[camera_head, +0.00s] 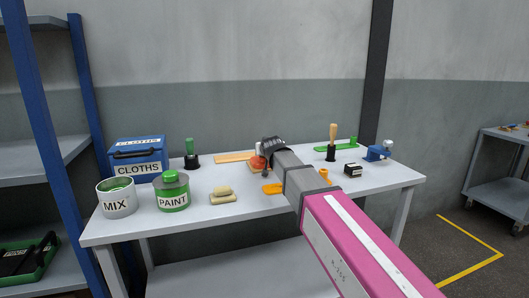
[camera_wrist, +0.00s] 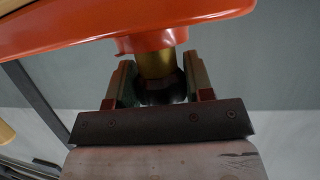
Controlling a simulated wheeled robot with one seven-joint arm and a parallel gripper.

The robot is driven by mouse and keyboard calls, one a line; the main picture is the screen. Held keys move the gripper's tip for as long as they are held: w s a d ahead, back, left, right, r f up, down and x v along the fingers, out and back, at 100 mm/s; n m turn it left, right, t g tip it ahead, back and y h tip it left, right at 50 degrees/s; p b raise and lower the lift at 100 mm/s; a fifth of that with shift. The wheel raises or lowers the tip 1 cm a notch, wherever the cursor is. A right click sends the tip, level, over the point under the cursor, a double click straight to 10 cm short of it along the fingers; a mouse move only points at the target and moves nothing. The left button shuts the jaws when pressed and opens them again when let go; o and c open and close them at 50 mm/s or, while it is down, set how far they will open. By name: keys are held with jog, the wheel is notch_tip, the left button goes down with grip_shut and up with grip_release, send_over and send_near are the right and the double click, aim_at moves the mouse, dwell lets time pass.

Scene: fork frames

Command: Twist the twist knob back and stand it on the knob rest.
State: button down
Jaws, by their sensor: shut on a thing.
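In the wrist view, my gripper (camera_wrist: 160,88) is shut on a dark, rounded piece, which I take to be the twist knob (camera_wrist: 162,94). A brass-coloured stem (camera_wrist: 157,64) shows between this piece and a large orange-red body (camera_wrist: 125,27). I cannot tell whether the stem is joined to that body. In the head view, my gripper is at the middle of the table, mostly hidden by my arm, beside a round orange-red thing (camera_head: 257,162). A low orange-yellow piece (camera_head: 272,188) lies in front of it. I cannot tell which thing is the knob rest.
The white table (camera_head: 255,206) bears a blue cloths box (camera_head: 137,160), a MIX tin (camera_head: 116,198), a green PAINT can (camera_head: 172,190), a sponge-like block (camera_head: 222,194) and a green-handled tool (camera_head: 190,150). To the right are a wooden-handled tool (camera_head: 332,140), a black block (camera_head: 353,169) and a blue vise-like thing (camera_head: 378,152).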

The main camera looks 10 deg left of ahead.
jog(key=shift+f+m+h, duration=0.1)
jog(key=shift+m+h, duration=0.2)
dwell(0.4)
jog(key=shift+r, duration=0.25)
jog(key=shift+r, duration=0.7)
jog(key=shift+r, duration=0.45)
jog(key=c, duration=1.4)
grip_release()
grip_shut()
